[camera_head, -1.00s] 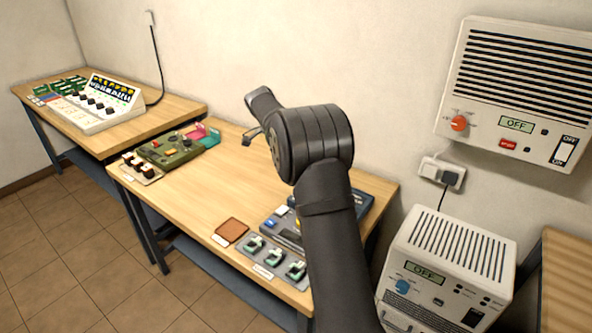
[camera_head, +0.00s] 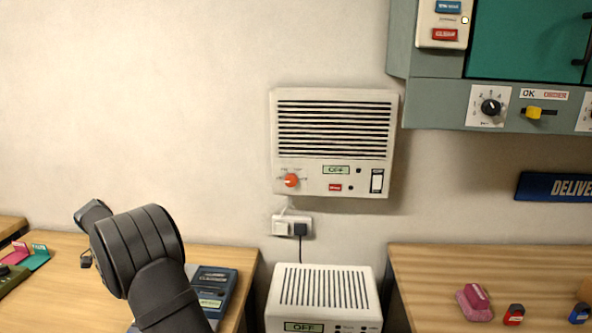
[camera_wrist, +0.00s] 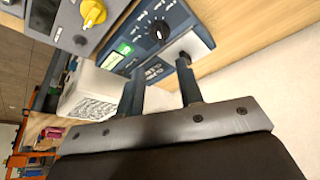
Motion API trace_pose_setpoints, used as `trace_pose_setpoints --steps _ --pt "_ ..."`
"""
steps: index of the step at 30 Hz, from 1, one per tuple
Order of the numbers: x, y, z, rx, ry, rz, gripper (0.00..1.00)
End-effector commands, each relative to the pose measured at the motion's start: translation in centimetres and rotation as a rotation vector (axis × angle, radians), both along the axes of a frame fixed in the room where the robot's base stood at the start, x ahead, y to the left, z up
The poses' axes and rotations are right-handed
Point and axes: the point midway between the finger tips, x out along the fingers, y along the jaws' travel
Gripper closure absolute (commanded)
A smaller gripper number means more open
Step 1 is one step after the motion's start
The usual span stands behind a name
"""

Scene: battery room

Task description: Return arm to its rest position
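My arm (camera_head: 145,255) reaches up from the bottom left of the head view, black and bent over the left bench. My gripper's end shows only as a small dark piece at its far left in that view. In the wrist view my gripper (camera_wrist: 160,70) has two dark blue-grey fingers standing apart, with nothing held between them. Beyond the fingers is a blue device (camera_wrist: 152,35) with a black knob and a green display. How far the fingertips are from it cannot be told.
A wall unit (camera_head: 335,185) and a lower white unit (camera_head: 325,275) both read OFF. A wooden bench (camera_head: 430,265) at right bears a pink block (camera_head: 474,302) and small red and blue items. A grey-green cabinet (camera_head: 440,95) hangs above. Bare wall fills the upper left.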

Motion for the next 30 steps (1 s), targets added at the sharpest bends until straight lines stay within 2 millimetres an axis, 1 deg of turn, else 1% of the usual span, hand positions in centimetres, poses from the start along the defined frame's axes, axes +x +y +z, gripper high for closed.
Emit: trace_pose_setpoints --steps 1,9,15,18,21,30 --pt "0.4 -0.3 -1.0 -0.003 0.002 -0.002 0.66" --pt "2.2 -1.3 -6.0 -0.002 0.001 -0.001 0.66" --pt "3.3 -1.9 -9.0 -0.001 0.0 0.0 0.66" --pt "3.6 -2.1 -10.0 -0.001 0.0 0.0 0.66" --pt "3.8 -2.2 -10.5 0.001 0.0 0.0 0.66" --pt "3.9 -2.3 -10.8 0.001 0.0 0.0 0.66"
